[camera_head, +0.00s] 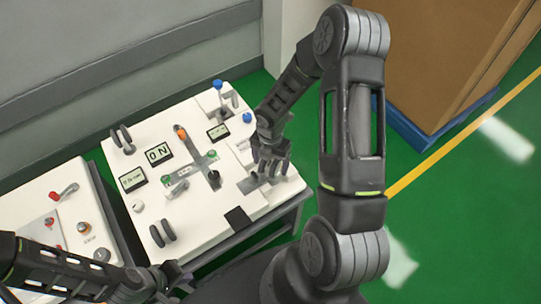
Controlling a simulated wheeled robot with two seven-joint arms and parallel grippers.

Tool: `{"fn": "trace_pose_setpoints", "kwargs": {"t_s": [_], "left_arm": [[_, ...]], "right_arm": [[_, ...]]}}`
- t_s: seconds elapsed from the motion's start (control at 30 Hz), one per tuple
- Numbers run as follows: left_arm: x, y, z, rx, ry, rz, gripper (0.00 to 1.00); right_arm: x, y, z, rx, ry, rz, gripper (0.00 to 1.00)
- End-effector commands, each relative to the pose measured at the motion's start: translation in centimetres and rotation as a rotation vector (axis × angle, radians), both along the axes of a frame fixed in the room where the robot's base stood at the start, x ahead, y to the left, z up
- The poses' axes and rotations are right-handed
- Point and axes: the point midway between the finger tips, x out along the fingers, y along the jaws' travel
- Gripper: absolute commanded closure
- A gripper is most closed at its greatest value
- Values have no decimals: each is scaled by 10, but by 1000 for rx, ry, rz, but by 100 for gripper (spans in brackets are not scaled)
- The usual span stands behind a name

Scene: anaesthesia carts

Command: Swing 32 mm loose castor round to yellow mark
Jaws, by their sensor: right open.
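A white cart top (205,230) carries two dark twin-disc parts that look like castors: one at the back left (122,138) and one at the front left (162,233). I cannot tell which is the 32 mm loose castor, and I cannot make out a yellow mark on the cart. My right gripper (272,176) is open, low over the right side of the cart top, above a grey patch; whether anything lies between its fingers is unclear. My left gripper (172,277) is at the cart's front left edge, apart from the disc parts; its jaw opening is too small to judge.
The cart top also holds small displays (158,153), a grey cross-shaped slot with an orange knob (180,132), green knobs and blue-topped levers (218,84). A second white panel (30,205) stands at the left. A brown box (440,50) is at the back right. Green floor lies open at the right.

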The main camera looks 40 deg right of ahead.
Motion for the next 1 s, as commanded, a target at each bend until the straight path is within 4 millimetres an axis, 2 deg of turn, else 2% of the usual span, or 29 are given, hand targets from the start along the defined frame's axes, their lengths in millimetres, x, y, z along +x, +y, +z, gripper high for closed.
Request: {"fn": "trace_pose_setpoints", "kwargs": {"t_s": [0.13,0.4,1.0], "left_arm": [[0,0,0,0,0,0,100],[0,0,0,0,0,0,100],[0,0,0,0,0,0,100]], "right_arm": [[0,0,-8,0,0,1,22],[0,0,-8,0,-1,1,23],[0,0,-8,0,0,1,73]]}}
